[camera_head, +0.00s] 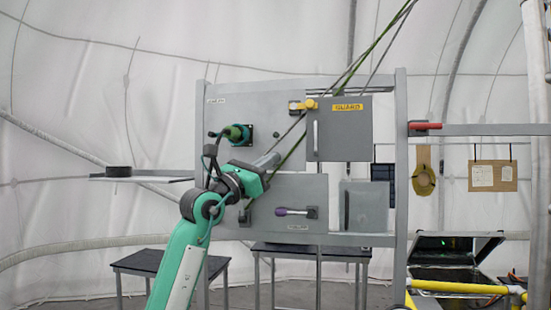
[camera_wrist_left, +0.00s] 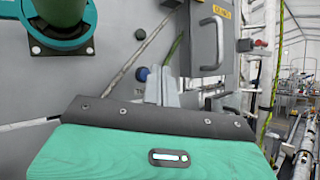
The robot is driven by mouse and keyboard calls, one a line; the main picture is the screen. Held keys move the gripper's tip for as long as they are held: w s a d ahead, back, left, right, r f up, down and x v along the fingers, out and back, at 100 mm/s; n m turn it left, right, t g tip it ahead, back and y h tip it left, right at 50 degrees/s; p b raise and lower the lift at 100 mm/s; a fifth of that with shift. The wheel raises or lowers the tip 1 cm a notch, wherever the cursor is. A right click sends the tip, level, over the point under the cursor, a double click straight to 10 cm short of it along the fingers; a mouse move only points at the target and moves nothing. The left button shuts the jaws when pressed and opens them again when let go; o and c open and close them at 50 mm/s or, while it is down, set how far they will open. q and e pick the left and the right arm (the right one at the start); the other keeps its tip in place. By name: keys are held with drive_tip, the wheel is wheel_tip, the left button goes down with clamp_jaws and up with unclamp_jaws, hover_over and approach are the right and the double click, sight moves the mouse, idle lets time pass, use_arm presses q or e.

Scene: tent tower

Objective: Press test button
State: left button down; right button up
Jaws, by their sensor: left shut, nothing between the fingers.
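My left gripper (camera_head: 272,160) is in front of the grey panel (camera_head: 220,115), near its middle. It also shows in the left wrist view (camera_wrist_left: 162,85), its light grey fingers shut together with nothing between them. A round blue button-like part (camera_wrist_left: 142,74) shows just left of the fingertips in the wrist view. I cannot tell if the fingers touch it. No label on it is readable, so I cannot be sure it is the test button. In the head view my gripper and wrist cover that part of the panel. My right gripper is in neither view.
A green connector (camera_head: 237,133) juts out above left of my gripper. A grey door labelled GUARD (camera_head: 345,135), with a handle, is at upper right. A purple-handled lever (camera_head: 296,211) is below. Green and grey ropes (camera_head: 372,50) slant across the panel. A red handle (camera_head: 425,126) is right.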

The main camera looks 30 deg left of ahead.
use_arm(q)
drive_tip(key=shift+w, duration=0.15)
idle(0.3)
drive_tip(key=shift+w+a, duration=0.1)
drive_tip(key=shift+w, duration=0.2)
drive_tip(key=shift+w+a, duration=0.1)
drive_tip(key=shift+w, duration=0.2)
idle(0.6)
drive_tip(key=shift+s, duration=0.1)
drive_tip(key=shift+s+d, duration=0.2)
drive_tip(key=shift+s, duration=0.45)
drive_tip(key=shift+s+d+b, duration=0.2)
drive_tip(key=shift+s+b, duration=0.2)
drive_tip(key=shift+s, duration=0.4)
drive_tip(key=shift+s+d+b, duration=0.2)
drive_tip(key=shift+s+b, duration=0.2)
drive_tip(key=shift+s, duration=0.4)
drive_tip(key=shift+s+d+b, duration=0.2)
drive_tip(key=shift+s+b, duration=0.2)
drive_tip(key=shift+s, duration=0.4)
